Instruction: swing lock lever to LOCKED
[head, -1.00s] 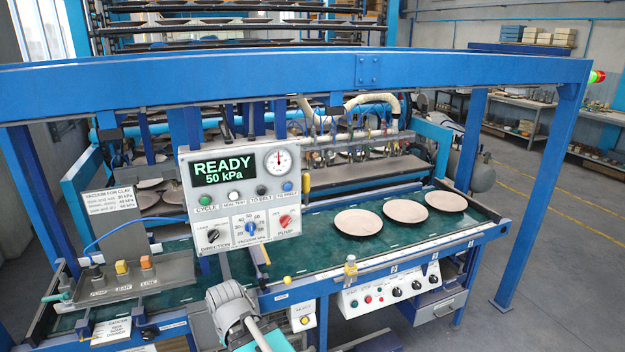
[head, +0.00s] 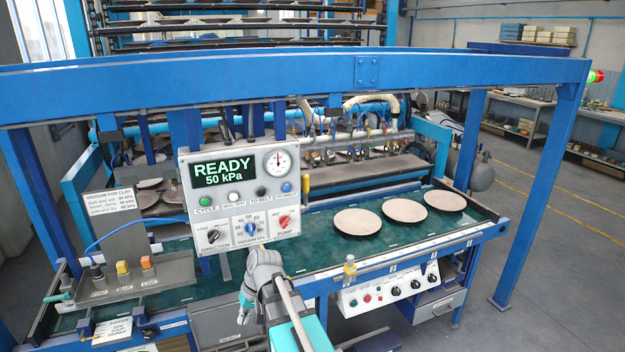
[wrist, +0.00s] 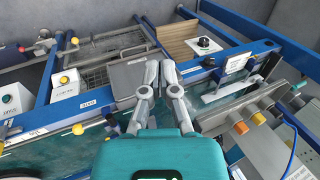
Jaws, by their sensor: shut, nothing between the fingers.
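My gripper (wrist: 160,66) is shut and empty in the wrist view, its two grey fingertips together above the blue front rail (wrist: 110,92) and a flat grey box (wrist: 130,75). I cannot tell for certain which part is the lock lever, and no LOCKED marking is readable. A black knob (wrist: 209,62) is on the rail, right of the fingertips.
The control panel (head: 240,200) reads READY, 50 kPa. Several plates (head: 358,221) lie on the green belt. A control box (head: 385,290) hangs at the front. Floor at right is clear.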

